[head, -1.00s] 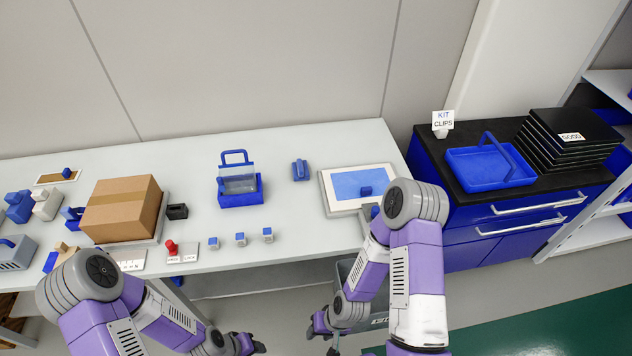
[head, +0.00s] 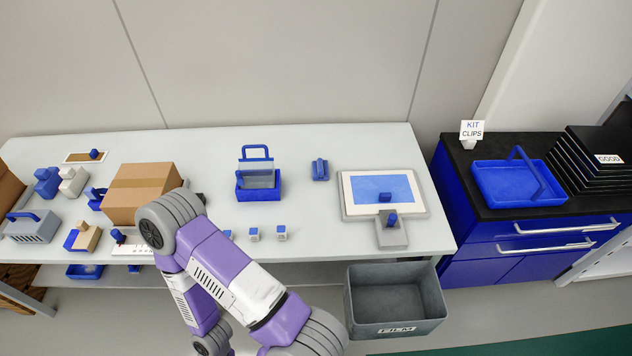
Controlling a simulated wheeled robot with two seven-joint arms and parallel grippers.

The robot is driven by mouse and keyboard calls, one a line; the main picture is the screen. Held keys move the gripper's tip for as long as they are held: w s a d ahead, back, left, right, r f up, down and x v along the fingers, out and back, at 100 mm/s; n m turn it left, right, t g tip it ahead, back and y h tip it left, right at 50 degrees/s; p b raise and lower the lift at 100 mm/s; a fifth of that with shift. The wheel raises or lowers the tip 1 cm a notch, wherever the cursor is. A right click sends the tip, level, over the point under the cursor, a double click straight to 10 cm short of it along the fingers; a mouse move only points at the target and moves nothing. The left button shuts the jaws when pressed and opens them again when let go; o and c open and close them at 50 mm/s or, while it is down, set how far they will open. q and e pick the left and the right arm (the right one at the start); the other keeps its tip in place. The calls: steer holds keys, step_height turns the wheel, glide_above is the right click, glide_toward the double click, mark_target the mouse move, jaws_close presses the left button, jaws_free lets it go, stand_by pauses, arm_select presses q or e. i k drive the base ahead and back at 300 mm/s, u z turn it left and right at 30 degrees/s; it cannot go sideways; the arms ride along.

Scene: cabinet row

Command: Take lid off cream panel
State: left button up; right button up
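The cream panel (head: 348,190) lies at the right end of the white table in the head view. It has a cream border, a blue rectangle (head: 375,186) in the middle and a grey surround. A small dark blue knob (head: 385,197) stands at the rectangle's lower edge. A grey tab (head: 393,237) in front carries another blue knob (head: 391,217). I cannot tell which part is the lid. One purple arm of mine crosses the lower middle, well left of the panel. Neither gripper shows, and nothing of mine touches the panel.
A grey bin marked FILM (head: 396,300) stands below the panel at the table's front. A blue open box (head: 258,193), a blue handled block (head: 320,170) and a cardboard box (head: 143,190) are further left. A blue cabinet (head: 530,245) stands to the right.

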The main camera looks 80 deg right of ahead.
mark_target(366, 188)
steer(key=u, duration=0.25)
steer(key=k, duration=1.65)
steer(key=z, duration=0.5)
